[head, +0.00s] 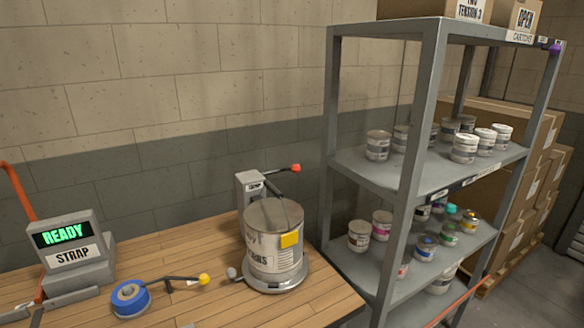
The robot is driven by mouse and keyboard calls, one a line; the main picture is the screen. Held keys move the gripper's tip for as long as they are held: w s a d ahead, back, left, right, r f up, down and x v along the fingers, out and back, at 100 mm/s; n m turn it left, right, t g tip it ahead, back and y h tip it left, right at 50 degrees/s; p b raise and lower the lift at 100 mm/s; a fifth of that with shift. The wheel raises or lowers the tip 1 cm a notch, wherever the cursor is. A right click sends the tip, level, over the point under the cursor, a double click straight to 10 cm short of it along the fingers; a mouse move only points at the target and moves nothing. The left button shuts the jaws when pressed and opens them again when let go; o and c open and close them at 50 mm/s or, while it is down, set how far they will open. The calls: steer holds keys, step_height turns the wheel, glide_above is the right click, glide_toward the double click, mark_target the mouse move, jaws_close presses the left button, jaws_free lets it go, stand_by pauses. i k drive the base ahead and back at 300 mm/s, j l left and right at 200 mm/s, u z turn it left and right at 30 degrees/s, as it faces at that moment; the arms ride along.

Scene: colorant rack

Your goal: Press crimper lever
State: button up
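A grey upright device (247,184) stands on the wooden bench behind a large metal can; its small label is too small to read surely. A dark lever (280,170) with a red tip (295,168) sticks out from its top to the right and slightly up. This looks like the crimper lever. The metal can (272,245) stands upright on a round grey base (288,282), carries a yellow tag (290,240), and hides the device's lower part. My gripper is not in view.
A blue tape roll (130,298) and a yellow-knobbed rod (204,279) lie at the front. A metal shelf (420,185) with several small cans stands close at right.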

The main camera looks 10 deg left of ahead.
mark_target(296, 169)
steer(key=k+l+u, duration=0.1)
steer(key=l+u, duration=0.3)
steer(key=k+l+u, duration=0.15)
steer(key=l+u, duration=0.25)
steer(key=l, duration=0.15)
